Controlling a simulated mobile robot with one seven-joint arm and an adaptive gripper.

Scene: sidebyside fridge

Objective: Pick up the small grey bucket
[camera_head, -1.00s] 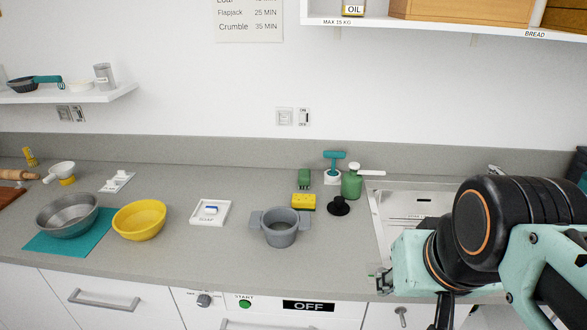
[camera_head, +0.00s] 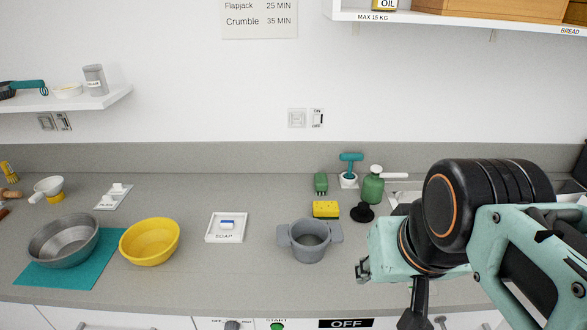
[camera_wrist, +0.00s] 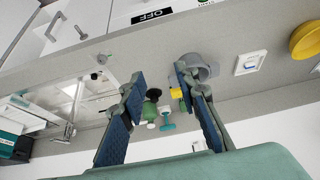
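The small grey bucket (camera_head: 310,241) stands upright on the grey counter, with a flat tab handle on each side. My gripper (camera_head: 362,270) is to the right of the bucket and apart from it in the head view. In the wrist view my gripper (camera_wrist: 160,108) is open, its two blue-padded fingers wide apart with nothing held between them. The bucket (camera_wrist: 205,66) shows there beyond the right finger, which hides part of it.
A yellow sponge (camera_head: 326,209), a black plunger-like item (camera_head: 362,212) and a green bottle (camera_head: 373,188) stand just behind the bucket. The counter in front is clear.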

